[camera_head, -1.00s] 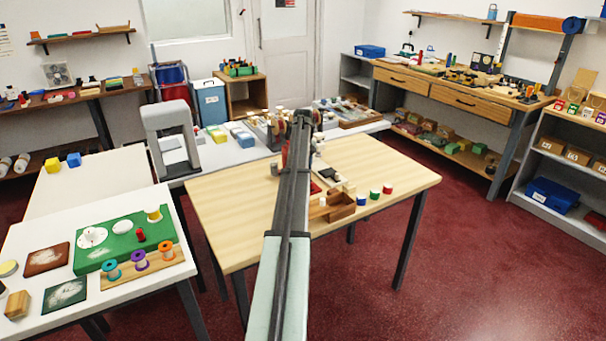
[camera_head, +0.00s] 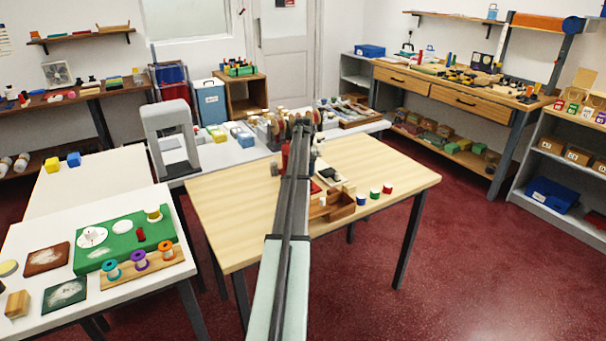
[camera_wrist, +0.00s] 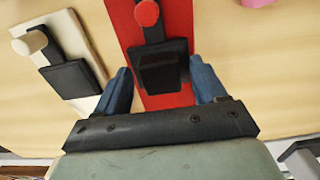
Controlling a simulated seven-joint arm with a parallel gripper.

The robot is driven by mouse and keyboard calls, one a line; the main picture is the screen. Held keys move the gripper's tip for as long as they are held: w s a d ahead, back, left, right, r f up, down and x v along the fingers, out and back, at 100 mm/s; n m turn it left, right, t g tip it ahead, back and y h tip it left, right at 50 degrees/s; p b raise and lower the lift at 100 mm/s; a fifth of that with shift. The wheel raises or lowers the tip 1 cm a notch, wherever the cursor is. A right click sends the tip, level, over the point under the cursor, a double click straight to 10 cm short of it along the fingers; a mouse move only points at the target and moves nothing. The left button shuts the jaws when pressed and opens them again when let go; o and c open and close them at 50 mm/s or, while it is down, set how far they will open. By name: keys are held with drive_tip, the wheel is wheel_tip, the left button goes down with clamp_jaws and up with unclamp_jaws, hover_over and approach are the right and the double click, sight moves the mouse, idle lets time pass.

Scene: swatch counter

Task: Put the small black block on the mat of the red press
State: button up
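In the wrist view the red press (camera_wrist: 178,100) is a red board with a red round knob (camera_wrist: 148,12), a black arm and a dark square pad. A darker, glossy black square (camera_wrist: 163,72) shows within that pad, which may be the small black block on the mat; black on black, I cannot tell for sure. My gripper (camera_wrist: 161,75) has its two blue fingers apart, one on each side of the dark square. A red strip shows between the left finger and the square. In the head view my arm hides most of the red press (camera_head: 315,187) and my gripper.
A cream press (camera_wrist: 95,35) with a black pad (camera_wrist: 73,78) is left of the red one in the wrist view. An open wooden box (camera_head: 341,207) and several coloured spools stand on the wooden table (camera_head: 235,215). The table's left part is clear.

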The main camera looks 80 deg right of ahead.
drive_tip(key=shift+r, duration=0.1)
wheel_tip(320, 180, up, 12)
idle(0.7)
drive_tip(key=shift+w, duration=0.1)
